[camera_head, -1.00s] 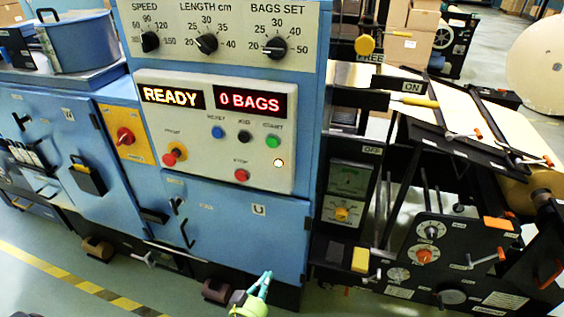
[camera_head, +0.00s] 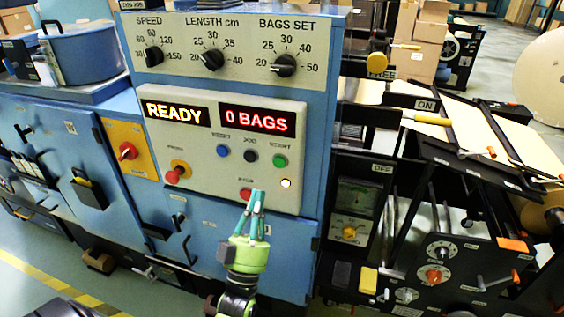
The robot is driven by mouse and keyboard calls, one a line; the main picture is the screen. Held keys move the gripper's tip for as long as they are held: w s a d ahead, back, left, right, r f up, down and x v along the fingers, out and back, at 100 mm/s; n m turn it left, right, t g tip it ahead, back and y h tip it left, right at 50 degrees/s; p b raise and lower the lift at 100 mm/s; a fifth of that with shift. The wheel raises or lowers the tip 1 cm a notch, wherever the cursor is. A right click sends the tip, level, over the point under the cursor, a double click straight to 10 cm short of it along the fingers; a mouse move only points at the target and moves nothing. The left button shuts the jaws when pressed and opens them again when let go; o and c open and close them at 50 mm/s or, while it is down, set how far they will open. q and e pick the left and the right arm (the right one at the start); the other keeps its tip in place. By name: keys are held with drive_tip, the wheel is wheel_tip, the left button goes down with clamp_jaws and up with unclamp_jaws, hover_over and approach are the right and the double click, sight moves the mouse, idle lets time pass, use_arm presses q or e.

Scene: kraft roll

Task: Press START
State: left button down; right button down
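The green START button (camera_head: 280,161) sits at the right of the button row on the grey control panel (camera_head: 200,150). The blue RESET button (camera_head: 223,151) and black JOG button (camera_head: 250,156) are left of it. No object shows between the fingers. Whether it touches the panel I cannot tell.
The displays (camera_head: 257,119) read READY and 0 BAGS. A lit white lamp (camera_head: 286,183) is right of STOP. A red knob (camera_head: 173,176) stands out at the panel's left. Black machinery with a roll stands at the right.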

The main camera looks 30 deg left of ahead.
sight(279, 162)
use_arm(q)
drive_tip(key=shift+w+a+b, duration=0.35)
drive_tip(key=shift+w+b, duration=0.25)
drive_tip(key=shift+w, duration=0.85)
drive_tip(key=shift+w+a+b, duration=0.35)
drive_tip(key=shift+w+b, duration=0.2)
drive_tip(key=shift+w, duration=0.85)
drive_tip(key=shift+w+a+b, duration=0.35)
drive_tip(key=shift+w+b, duration=0.25)
drive_tip(key=shift+w, duration=0.85)
drive_tip(key=shift+w, duration=0.15)
drive_tip(key=shift+w, duration=0.25)
